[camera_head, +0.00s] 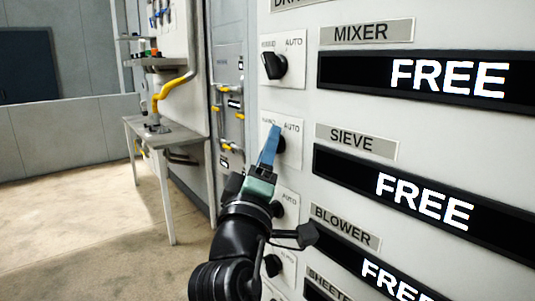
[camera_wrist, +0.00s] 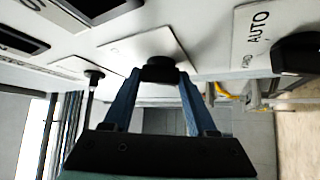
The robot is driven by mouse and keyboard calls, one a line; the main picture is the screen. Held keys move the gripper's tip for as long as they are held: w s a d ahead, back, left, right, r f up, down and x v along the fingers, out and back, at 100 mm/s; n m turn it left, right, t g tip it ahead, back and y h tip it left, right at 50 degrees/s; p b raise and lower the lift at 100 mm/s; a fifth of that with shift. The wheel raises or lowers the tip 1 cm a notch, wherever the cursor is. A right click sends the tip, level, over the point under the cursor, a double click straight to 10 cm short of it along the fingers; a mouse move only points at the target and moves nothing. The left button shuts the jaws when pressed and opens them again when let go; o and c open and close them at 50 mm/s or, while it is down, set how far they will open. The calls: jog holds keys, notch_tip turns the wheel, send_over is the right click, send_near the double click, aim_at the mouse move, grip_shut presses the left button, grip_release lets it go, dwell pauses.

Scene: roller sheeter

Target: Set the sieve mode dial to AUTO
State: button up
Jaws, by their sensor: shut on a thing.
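The sieve mode dial (camera_head: 281,144) is a black knob on a white plate with HAND marked at upper left and AUTO at upper right. It sits left of the SIEVE label. My gripper (camera_head: 275,132) has its blue fingers at this dial and is shut on it. In the wrist view the dial (camera_wrist: 160,69) shows between the two fingertips of my gripper (camera_wrist: 160,80). The fingers cover much of the knob in the head view, so I cannot tell where its pointer stands. The display (camera_head: 425,200) beside SIEVE reads FREE.
The mixer dial (camera_head: 274,66) is just above, and its display (camera_head: 430,80) reads FREE. The blower dial (camera_head: 277,209) and another dial (camera_head: 272,265) lie below, partly behind my arm. A table (camera_head: 165,135) stands at left. The floor (camera_head: 90,210) there is clear.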

jog(key=o, duration=1.4)
jog(key=shift+c, duration=0.2)
jog(key=b+v, duration=0.2)
jog(key=v, duration=1.1)
jog(key=s+r+m+t+y+p, duration=0.2)
jog(key=s+r+m+p, duration=0.3)
jog(key=r, duration=1)
jog(key=s+d+r+m+t+y+p, duration=0.1)
jog(key=s+r+m+t+y+p, duration=0.2)
jog(key=r, duration=1.2)
jog(key=s+m+p, duration=0.2)
jog(key=s+p, duration=0.1)
jog(key=shift+s+d+r+m+t+p, duration=0.3)
jog(key=shift+s+r+m+t+p, duration=0.05)
jog(key=shift+r+m+t+p, duration=0.05)
